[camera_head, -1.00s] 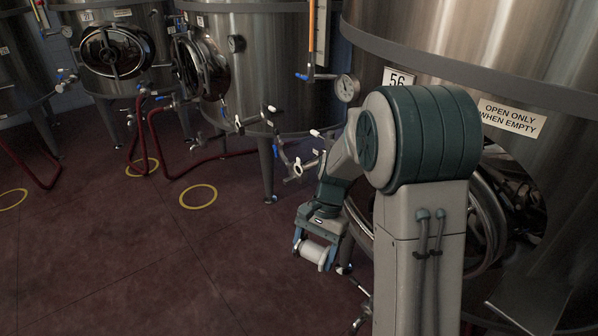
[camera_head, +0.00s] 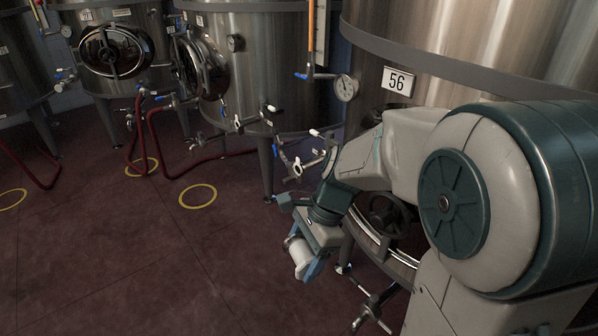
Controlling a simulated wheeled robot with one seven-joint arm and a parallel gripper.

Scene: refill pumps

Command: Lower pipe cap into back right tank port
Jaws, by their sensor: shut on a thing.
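My gripper (camera_head: 303,252) is at the lower middle of the head view, shut on a white, roughly cylindrical pipe cap (camera_head: 297,252). The cap is held tilted, out in front of the large tank on the right and above the dark red floor. Part of the cap is hidden by the fingers. The tank marked 56 (camera_head: 425,85) stands behind my arm, and my arm hides much of its front. Valves with white handles (camera_head: 297,166) stick out left of this tank. I cannot tell which opening is the back right port.
A steel tank with a round hatch (camera_head: 203,70) stands at the back, with another hatch tank (camera_head: 113,52) to its left. Red hoses (camera_head: 150,130) run along the floor. Low valve fittings (camera_head: 374,304) stand near my gripper.

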